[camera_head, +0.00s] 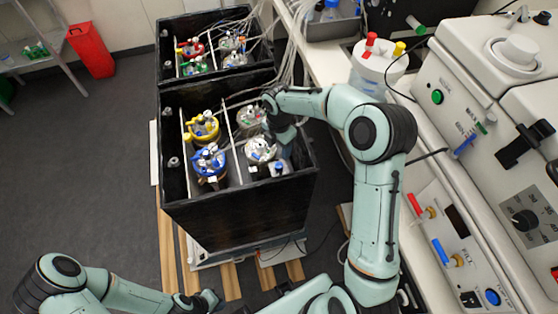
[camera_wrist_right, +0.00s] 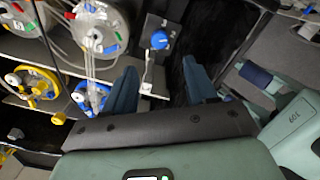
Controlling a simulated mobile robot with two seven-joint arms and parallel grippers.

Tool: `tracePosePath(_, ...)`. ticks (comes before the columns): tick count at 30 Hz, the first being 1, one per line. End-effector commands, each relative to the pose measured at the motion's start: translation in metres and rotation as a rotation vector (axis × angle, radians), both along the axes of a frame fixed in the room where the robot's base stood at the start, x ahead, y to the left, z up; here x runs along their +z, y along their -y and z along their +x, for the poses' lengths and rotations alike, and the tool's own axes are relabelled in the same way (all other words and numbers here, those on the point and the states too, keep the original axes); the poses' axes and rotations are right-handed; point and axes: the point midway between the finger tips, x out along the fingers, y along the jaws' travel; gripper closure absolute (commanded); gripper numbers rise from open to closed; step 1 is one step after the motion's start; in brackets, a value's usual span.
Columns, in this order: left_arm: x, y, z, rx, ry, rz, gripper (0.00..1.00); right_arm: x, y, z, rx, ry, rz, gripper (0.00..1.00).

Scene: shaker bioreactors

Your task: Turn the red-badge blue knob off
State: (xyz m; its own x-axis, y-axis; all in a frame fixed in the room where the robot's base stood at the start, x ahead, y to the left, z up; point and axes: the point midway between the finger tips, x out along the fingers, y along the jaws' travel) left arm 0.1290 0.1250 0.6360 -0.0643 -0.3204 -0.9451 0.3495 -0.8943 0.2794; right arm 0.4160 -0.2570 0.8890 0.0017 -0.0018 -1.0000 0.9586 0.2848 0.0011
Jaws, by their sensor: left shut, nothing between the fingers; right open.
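A round blue knob (camera_wrist_right: 160,40) sits on a dark grey strip in the right wrist view, just beyond and between my right fingertips. I cannot make out a red badge on it. My right gripper (camera_wrist_right: 162,78) is open, its two dark blue fingers apart with nothing held. In the head view it reaches down into the front black box, at the right-hand vessels, and is partly hidden by my forearm. My left gripper (camera_head: 207,299) is shut and empty, low in the head view in front of the box.
The black box (camera_head: 240,215) holds vessels with yellow (camera_head: 204,127), blue (camera_head: 210,160) and white (camera_head: 260,150) tops, with loose tubes. Its walls stand close around my right gripper. A white console with levers and dials lines the right side.

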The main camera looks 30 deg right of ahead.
Motion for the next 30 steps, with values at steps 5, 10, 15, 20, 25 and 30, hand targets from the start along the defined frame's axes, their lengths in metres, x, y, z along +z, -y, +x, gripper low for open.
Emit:
tracePosePath(5,-0.004,0.0,-0.003,0.0,-0.003,0.0,1.0,-0.042,0.0,-0.001,0.0,-0.007,0.001,0.43)
tracePosePath(10,-0.006,0.0,-0.004,0.0,-0.004,0.0,1.0,-0.075,0.0,-0.001,-0.001,-0.005,0.0,0.43)
tracePosePath(15,-0.007,0.0,-0.005,-0.001,-0.005,-0.001,1.0,-0.098,0.0,0.0,-0.001,-0.002,0.001,0.43)
tracePosePath(20,-0.007,0.0,-0.005,-0.001,-0.005,0.0,1.0,-0.107,0.0,0.0,-0.001,-0.001,0.001,0.43)
tracePosePath(25,-0.007,0.0,-0.005,-0.001,-0.005,0.0,1.0,-0.108,0.0,0.0,-0.001,0.0,0.0,0.43)
tracePosePath(30,-0.007,0.0,-0.005,-0.001,-0.005,0.0,1.0,-0.108,0.0,0.0,-0.001,0.0,0.0,0.6)
